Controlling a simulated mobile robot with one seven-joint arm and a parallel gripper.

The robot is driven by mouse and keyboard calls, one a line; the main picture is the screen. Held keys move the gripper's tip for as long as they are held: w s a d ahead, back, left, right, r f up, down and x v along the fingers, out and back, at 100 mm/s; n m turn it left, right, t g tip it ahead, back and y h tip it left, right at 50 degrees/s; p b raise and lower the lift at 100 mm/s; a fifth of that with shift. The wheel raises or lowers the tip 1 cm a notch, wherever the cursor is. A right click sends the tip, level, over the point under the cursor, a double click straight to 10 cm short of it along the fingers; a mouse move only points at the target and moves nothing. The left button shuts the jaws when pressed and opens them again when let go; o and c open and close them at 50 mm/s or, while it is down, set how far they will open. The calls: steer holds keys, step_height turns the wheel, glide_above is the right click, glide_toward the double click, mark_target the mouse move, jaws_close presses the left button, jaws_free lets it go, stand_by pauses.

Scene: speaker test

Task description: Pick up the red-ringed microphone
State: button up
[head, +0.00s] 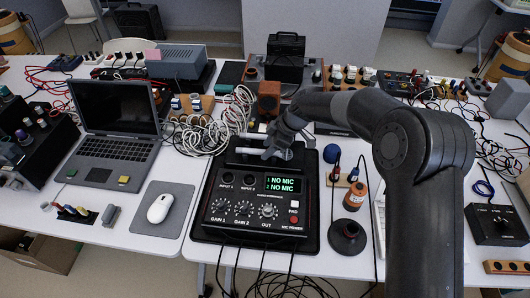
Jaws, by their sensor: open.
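My gripper (268,145) is open above the back edge of the black mic preamp box (225,232). Its light grey fingers point left, and I see nothing held between them. The box's green display reads "NO MIC" on both lines. A small dark blue, round-headed object (331,154) stands just right of the box, apart from my gripper; it may be a microphone head. I cannot make out a red ring on it. I cannot clearly identify the red-ringed microphone; my forearm and hand hide part of the area behind the box.
An orange-labelled bottle (355,196) and a black round stand (347,238) are right of the box. A laptop (115,120), a white mouse (160,208) on a grey pad (175,222) and coiled white cables (205,132) are left. A small wooden speaker (269,97) stands behind my gripper.

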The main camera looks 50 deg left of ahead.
steer(key=shift+x, duration=0.75)
steer(key=shift+w, duration=0.1)
jaws_close()
